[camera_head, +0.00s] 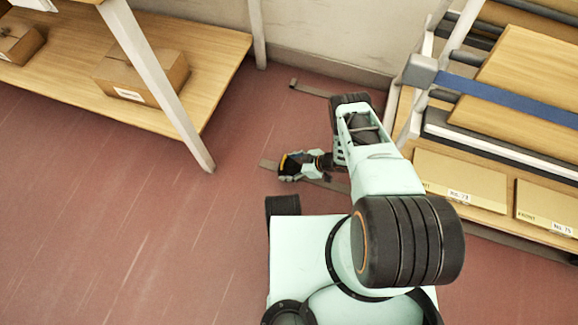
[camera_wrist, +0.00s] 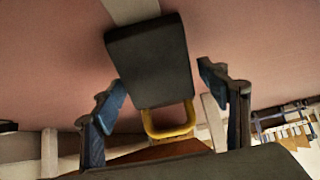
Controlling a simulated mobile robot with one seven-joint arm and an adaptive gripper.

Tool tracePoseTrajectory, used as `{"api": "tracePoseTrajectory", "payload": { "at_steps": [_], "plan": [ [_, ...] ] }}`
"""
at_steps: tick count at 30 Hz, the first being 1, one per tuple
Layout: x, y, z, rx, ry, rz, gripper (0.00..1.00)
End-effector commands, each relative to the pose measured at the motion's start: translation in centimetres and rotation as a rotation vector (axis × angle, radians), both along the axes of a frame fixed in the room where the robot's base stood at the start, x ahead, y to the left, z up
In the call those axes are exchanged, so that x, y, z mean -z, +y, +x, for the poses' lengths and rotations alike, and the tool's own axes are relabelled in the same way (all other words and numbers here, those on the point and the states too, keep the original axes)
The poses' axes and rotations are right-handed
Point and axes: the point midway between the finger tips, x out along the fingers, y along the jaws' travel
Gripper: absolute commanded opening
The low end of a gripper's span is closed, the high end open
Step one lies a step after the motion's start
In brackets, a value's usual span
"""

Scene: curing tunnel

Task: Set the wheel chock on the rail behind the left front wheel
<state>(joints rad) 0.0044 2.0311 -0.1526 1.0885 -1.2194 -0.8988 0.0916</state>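The wheel chock is a dark block (camera_wrist: 150,60) with a yellow handle (camera_wrist: 170,132) in the wrist view. It lies between my fingers, with gaps visible on both sides of the handle. My gripper (camera_head: 292,166) is low over the floor in the head view, and its fingers look open around the chock without closing on it. A grey rail strip (camera_wrist: 130,10) runs behind the chock in the wrist view. The left front wheel cannot be made out, and my arm hides part of the area.
A rack with boards (camera_head: 525,75) and flat boxes (camera_head: 460,180) stands at the right. A second rail strip (camera_head: 312,88) lies near the back wall. A wooden table (camera_head: 215,55) with cardboard boxes (camera_head: 142,75) is at the left. The red floor at lower left is clear.

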Motion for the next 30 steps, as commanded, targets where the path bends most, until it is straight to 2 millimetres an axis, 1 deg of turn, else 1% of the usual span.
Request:
{"api": "tracePoseTrajectory", "payload": {
  "at_steps": [8, 11, 18, 21, 25, 30],
  "plan": [
    [-0.1, 0.0, 0.0, -0.001, -0.001, 0.000, 0.69],
    [-0.7, -0.1, 0.1, 0.000, -0.001, 0.000, 0.69],
    [-3.9, -3.0, -1.0, 0.003, 0.000, 0.000, 0.69],
    [-4.9, -3.9, -1.3, 0.002, -0.001, 0.000, 0.69],
    [-5.6, -4.7, -1.6, 0.001, -0.002, 0.000, 0.69],
    [-5.7, -5.0, -1.8, 0.001, -0.001, 0.000, 0.69]
  ]
}}
